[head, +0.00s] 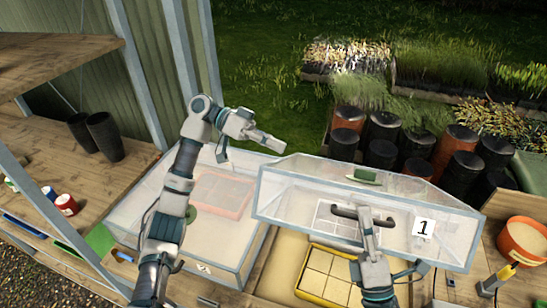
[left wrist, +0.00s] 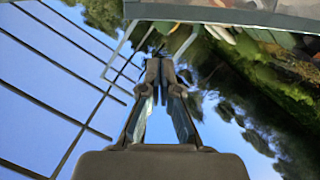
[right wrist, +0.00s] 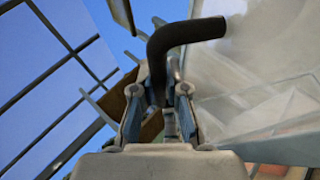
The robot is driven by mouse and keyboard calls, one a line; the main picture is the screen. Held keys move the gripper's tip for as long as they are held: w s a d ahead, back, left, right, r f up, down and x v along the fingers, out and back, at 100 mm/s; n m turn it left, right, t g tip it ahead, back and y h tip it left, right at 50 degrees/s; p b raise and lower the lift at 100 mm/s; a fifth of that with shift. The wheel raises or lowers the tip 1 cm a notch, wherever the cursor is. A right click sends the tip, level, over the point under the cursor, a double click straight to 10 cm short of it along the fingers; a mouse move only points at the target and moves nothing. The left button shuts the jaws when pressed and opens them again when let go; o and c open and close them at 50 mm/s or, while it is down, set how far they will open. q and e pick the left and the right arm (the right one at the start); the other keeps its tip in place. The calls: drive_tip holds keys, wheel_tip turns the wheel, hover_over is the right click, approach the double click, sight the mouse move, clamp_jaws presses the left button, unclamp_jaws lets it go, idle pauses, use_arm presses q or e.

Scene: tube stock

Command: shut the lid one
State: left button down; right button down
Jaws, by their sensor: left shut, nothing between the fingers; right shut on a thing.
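Lid one is a clear, pale-framed lid (head: 290,205) with a white "1" label (head: 423,227). In the head view it stands raised and tilted above the right-hand box, showing its broad face. My right gripper (head: 363,217) is shut on the lid's dark bar handle (head: 343,212). The bent handle (right wrist: 190,33) also shows between the fingers (right wrist: 160,92) in the right wrist view. My left gripper (head: 278,146) is shut and empty, above the left box and left of the raised lid. Its closed fingers (left wrist: 160,68) show in the left wrist view.
A yellow divided tray (head: 308,292) lies in the open right box. The left box (head: 225,270) is covered, with a red tray inside. Black and terracotta pots (head: 383,128) stand behind. An orange pot (head: 522,242) stands at the right. Dark vases (head: 104,137) stand on the left bench.

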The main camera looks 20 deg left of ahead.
sight(271, 166)
use_arm(q)
drive_tip(key=shift+s+a+f, duration=0.1)
drive_tip(key=shift+s+f, duration=0.4)
drive_tip(key=shift+f, duration=0.25)
drive_tip(key=shift+s+a+f, duration=0.1)
drive_tip(key=shift+s+f, duration=0.35)
drive_tip(key=shift+f, duration=0.3)
